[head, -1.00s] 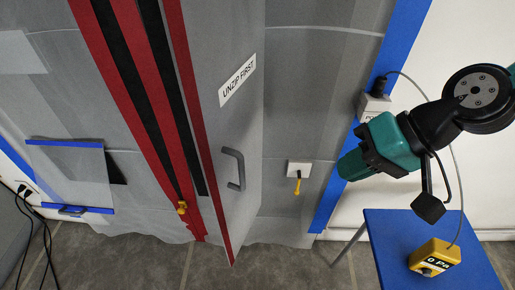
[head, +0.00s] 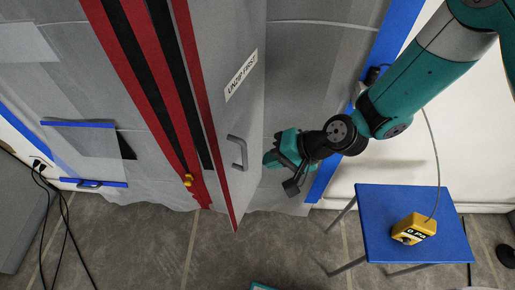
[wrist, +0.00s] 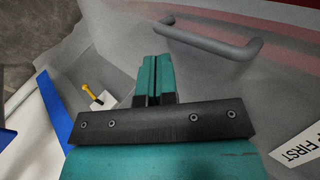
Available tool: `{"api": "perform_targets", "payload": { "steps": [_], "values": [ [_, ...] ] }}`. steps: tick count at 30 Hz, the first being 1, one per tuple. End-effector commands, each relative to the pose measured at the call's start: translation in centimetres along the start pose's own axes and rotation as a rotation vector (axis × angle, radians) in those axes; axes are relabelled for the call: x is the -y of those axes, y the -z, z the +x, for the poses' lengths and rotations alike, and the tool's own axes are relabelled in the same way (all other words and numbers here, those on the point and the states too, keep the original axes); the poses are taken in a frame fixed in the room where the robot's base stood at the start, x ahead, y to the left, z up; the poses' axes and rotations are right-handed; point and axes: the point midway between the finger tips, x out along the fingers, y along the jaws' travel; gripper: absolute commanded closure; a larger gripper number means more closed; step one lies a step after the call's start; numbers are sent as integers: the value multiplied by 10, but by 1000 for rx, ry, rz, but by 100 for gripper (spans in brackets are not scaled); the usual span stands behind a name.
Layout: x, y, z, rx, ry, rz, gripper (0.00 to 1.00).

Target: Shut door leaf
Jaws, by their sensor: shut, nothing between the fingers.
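The door leaf (head: 220,110) is a grey panel with a red free edge, a white "UNZIP FIRST" label (head: 241,76) and a grey bar handle (head: 238,153). It stands out at an angle from the grey wall, ajar. My gripper (head: 270,160) is just right of the handle in the head view, on the label side of the leaf. In the wrist view its teal fingers (wrist: 155,75) are shut and empty, pointing at the leaf's grey surface beside the handle (wrist: 215,38). Whether the fingertips touch the leaf, I cannot tell.
Red and black zip strips with a yellow pull (head: 188,181) run left of the leaf. A blue table (head: 440,255) with a yellow gauge box (head: 413,229) stands at right. A yellow hook (wrist: 92,90) on a white plate shows in the wrist view. The floor in front is clear.

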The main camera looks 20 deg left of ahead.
Motion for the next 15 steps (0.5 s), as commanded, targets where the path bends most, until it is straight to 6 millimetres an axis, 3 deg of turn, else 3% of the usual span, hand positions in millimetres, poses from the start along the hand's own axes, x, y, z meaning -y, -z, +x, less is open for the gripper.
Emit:
{"api": "perform_targets", "payload": {
  "steps": [1, 4, 15],
  "values": [
    [13, 0, 2, 1, 3, -6, 100],
    [21, 0, 12, 0, 4, -5, 100],
    [26, 1, 24, -2, 2, -2, 100]
  ]
}}
